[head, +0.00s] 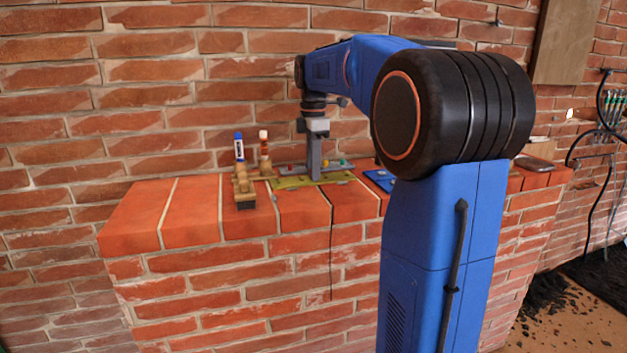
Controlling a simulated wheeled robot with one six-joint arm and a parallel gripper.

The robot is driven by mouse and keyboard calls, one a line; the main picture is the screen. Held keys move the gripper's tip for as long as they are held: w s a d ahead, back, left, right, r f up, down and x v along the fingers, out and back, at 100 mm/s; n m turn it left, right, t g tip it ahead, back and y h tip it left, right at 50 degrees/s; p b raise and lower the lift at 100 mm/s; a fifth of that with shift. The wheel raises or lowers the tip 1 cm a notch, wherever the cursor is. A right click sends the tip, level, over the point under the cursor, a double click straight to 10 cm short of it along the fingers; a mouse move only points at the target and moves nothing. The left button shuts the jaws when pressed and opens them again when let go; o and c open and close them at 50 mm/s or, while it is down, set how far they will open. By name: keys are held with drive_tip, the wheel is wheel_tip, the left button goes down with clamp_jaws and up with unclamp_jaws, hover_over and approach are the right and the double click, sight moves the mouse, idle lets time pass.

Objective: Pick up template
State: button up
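My gripper (315,165) points down over the brick ledge, seen small and from the side. Its fingers reach down to a flat yellow-green plate (292,183), which may be the template; I cannot tell for sure. A grey bar with small coloured knobs runs across just above or behind the plate, beside the fingers. I cannot tell whether the fingers touch the plate or the bar, or whether they are open or shut.
The brick ledge (190,213) is bare at its left end. A wooden block (244,192) stands left of the plate, with a blue-and-white tube (239,147) and a white-capped marker (264,146) behind it. A blue flat item (379,179) lies right, partly hidden by my arm. The brick wall (150,80) rises close behind.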

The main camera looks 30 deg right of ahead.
clamp_jaws()
drive_tip(key=shift+r, duration=0.15)
